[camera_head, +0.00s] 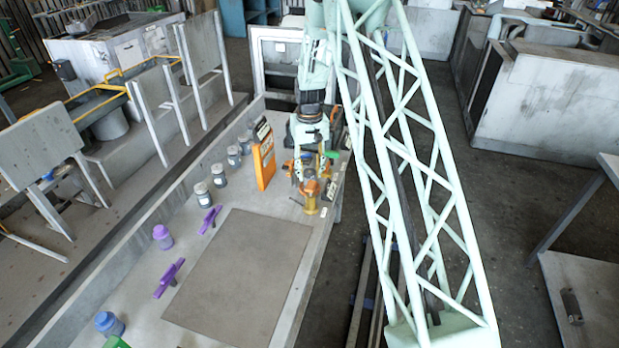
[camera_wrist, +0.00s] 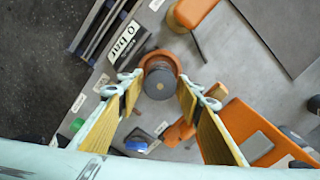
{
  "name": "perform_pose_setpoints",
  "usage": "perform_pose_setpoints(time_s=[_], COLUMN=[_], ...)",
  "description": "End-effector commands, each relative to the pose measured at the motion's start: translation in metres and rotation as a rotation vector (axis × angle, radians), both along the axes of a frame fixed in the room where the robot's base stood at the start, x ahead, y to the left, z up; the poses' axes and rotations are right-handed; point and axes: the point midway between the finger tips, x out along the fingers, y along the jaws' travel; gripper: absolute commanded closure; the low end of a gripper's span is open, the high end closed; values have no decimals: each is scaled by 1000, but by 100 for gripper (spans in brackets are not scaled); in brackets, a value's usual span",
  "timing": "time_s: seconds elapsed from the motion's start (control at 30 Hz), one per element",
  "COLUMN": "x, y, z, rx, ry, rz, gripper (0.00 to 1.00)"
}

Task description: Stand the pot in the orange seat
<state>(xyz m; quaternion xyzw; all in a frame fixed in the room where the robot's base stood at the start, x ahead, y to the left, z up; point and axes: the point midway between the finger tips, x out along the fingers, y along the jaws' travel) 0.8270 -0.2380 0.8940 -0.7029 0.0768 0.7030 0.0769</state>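A round dark grey thing, seemingly the pot (camera_wrist: 158,87), shows between my fingers in the wrist view. An orange ring, seemingly the seat (camera_wrist: 162,57), curves around its upper side. I cannot tell whether the pot stands fully inside the ring or above it. My gripper (camera_wrist: 160,92) is open, with a finger on each side of the pot and visible gaps to both. In the head view my gripper (camera_head: 309,163) is low over the far right part of the bench, and it hides most of the pot there.
An orange and yellow fixture (camera_head: 311,190) stands just in front of my gripper. An upright orange panel (camera_head: 263,160) is to its left. Several lidded jars (camera_head: 219,175) line the bench's left side. Purple handles (camera_head: 170,277) lie beside a bare grey mat (camera_head: 240,275).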

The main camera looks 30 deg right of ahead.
Motion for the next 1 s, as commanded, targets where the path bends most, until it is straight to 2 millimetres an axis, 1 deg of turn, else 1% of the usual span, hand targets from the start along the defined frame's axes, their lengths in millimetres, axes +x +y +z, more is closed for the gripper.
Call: perform_pose_setpoints(time_s=[0.03, 0.3, 0.5, 0.7, 1.0], x=[1, 1, 1, 0, 0], y=[0, 0, 0, 0, 0], z=[9, 47, 69, 79, 81], rx=[0, -1, 0, 0, 0], ry=[-2, -3, -2, 0, 0], rz=[0, 0, 0, 0, 0], gripper=[67, 67, 67, 67, 67])
